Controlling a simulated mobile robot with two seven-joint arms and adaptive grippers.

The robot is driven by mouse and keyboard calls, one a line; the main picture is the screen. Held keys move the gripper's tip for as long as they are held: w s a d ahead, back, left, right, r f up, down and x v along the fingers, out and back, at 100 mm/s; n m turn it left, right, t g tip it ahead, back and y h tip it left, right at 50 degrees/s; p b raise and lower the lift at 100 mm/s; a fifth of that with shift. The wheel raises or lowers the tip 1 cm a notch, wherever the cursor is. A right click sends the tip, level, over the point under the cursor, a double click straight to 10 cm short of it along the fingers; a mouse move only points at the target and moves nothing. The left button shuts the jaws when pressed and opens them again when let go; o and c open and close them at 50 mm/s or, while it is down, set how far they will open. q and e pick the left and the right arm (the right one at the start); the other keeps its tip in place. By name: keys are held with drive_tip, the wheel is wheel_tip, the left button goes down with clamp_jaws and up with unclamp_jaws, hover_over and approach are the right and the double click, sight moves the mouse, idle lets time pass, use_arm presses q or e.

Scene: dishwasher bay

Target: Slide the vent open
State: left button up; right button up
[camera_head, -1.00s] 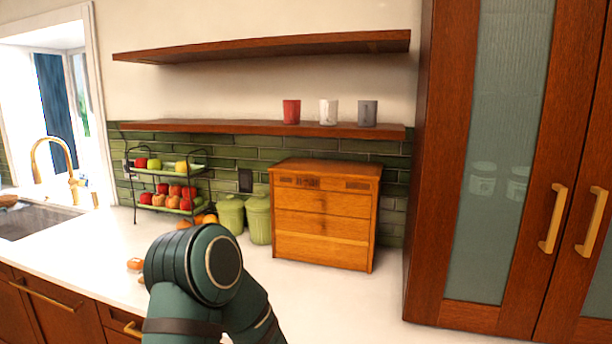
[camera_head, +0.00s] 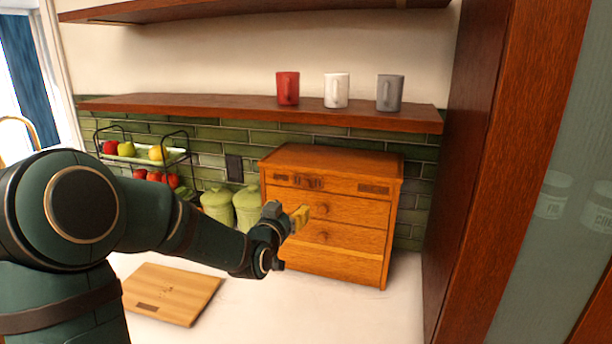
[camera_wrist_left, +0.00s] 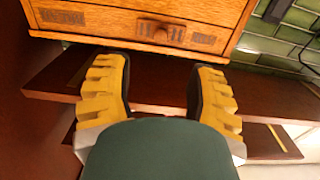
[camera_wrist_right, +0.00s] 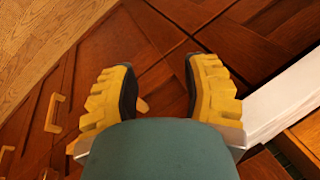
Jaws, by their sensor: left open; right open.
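The wooden box (camera_head: 335,213) stands on the counter against the green tiles. Its top front strip carries slotted vent panels, with the middle vent (camera_head: 309,182) bearing a small knob. In the left wrist view the box shows upside down at the top, with the vent knob (camera_wrist_left: 160,34) centred ahead of the fingers. My left gripper (camera_head: 298,219) is open and empty, in front of the box's left part and below the vent in the head view; its spread yellow fingers (camera_wrist_left: 160,70) are apart from the vent. My right gripper (camera_wrist_right: 160,72) is open and empty, facing dark wooden cabinet fronts.
A cutting board (camera_head: 172,293) lies on the white counter. Green canisters (camera_head: 247,208) and a fruit rack (camera_head: 150,156) stand left of the box. A shelf (camera_head: 260,112) with red, white and grey mugs hangs above. A tall cabinet (camera_head: 470,150) rises at the right.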

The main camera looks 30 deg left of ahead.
sight(305, 185)
use_arm(q)
drive_tip(key=x, duration=0.4)
drive_tip(key=p+x, duration=0.1)
drive_tip(key=x, duration=0.4)
drive_tip(key=r+p+x, duration=0.1)
drive_tip(key=x, duration=0.3)
drive_tip(key=shift+w+a, duration=0.3)
